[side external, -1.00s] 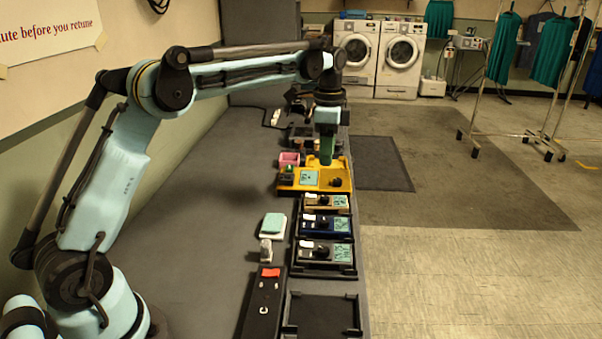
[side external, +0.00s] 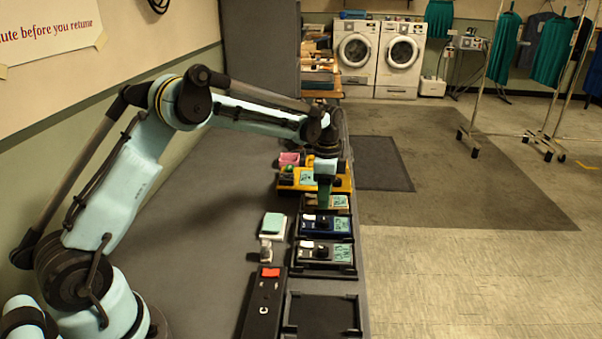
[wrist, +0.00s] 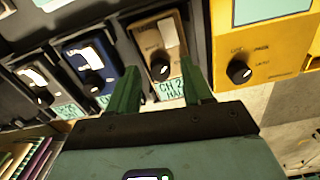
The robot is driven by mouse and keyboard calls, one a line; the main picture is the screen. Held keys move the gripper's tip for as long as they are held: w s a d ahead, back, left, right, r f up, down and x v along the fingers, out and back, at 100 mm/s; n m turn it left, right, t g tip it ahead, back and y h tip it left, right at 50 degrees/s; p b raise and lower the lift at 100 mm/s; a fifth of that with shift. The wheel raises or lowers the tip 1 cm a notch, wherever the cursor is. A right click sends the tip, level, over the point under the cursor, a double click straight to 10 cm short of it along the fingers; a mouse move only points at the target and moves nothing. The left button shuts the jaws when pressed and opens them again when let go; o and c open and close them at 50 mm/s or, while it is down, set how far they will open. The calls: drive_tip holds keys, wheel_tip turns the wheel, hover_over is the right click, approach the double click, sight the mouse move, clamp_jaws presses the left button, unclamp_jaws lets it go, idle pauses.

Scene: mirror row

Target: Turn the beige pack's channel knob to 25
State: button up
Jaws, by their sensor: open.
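The beige pack (side external: 341,203) sits in the row on the bench, between the yellow unit and the blue pack. In the wrist view the beige pack (wrist: 144,39) shows a white label, a black channel knob (wrist: 161,69) and a teal tag (wrist: 171,90) reading "CH 2" with the rest unclear. My gripper (side external: 324,206) is over the beige pack and hides part of it in the side view. In the wrist view my gripper (wrist: 159,72) is open, its green fingers apart, with the knob showing between their tips. I cannot tell whether they touch the pack. The knob's setting is unreadable.
The blue pack (wrist: 86,72) and a black pack (wrist: 38,92) stand on one side; the yellow unit (wrist: 284,50), with its own knob, on the other. An empty black tray (side external: 322,315) and a black box with a red switch (side external: 264,305) lie nearer the camera.

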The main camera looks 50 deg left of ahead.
clamp_jaws()
drive_tip(key=shift+n, duration=1.3)
unclamp_jaws()
wheel_tip(320, 180, up, 12)
